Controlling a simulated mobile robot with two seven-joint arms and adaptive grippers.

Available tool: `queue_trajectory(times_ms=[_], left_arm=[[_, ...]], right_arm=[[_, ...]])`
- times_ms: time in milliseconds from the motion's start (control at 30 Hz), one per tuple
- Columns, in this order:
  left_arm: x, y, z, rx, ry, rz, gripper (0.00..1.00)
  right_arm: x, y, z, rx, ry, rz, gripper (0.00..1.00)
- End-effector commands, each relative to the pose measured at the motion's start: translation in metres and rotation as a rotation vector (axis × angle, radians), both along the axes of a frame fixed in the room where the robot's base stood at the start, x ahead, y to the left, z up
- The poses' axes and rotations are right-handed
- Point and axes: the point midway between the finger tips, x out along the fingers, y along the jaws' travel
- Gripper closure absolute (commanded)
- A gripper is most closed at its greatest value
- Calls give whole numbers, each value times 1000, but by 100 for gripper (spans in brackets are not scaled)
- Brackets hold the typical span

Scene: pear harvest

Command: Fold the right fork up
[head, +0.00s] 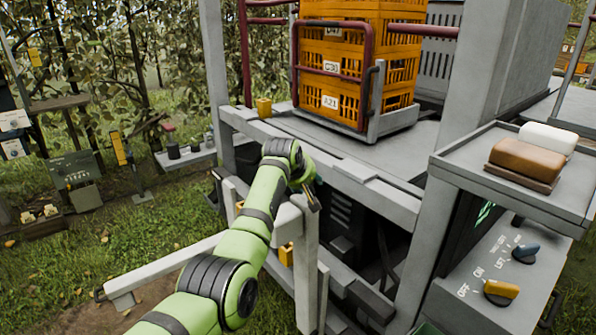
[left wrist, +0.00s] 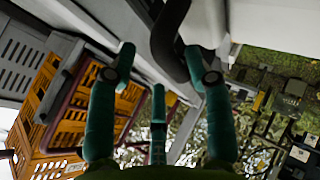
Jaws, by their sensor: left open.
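A grey fork bar (head: 180,262) reaches out level to the left from the cart front, with a small dark handle at its outer end. A grey upright post (head: 306,265) stands at the front, just below my left gripper (head: 311,190); I cannot tell for certain which part is the right fork. My left gripper is open, its fingertips partly hidden by the wrist. In the left wrist view the open green fingers (left wrist: 160,88) have a dark curved bar (left wrist: 170,42) between and beyond them; I cannot tell whether they touch it. My right gripper is not in view.
Orange crates (head: 341,100) stand stacked on the cart deck behind a dark red frame.

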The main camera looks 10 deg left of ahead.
Motion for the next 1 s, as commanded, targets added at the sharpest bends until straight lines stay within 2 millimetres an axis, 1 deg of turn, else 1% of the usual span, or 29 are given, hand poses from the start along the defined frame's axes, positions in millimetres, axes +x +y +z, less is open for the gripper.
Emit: queue_trajectory(times_ms=[600,767,1000], left_arm=[[-61,6,59,-2,-3,0,49],[-69,7,66,-2,-2,-1,49],[-70,7,67,-2,-2,-2,49]], right_arm=[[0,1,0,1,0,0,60],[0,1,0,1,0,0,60],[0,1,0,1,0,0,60]])
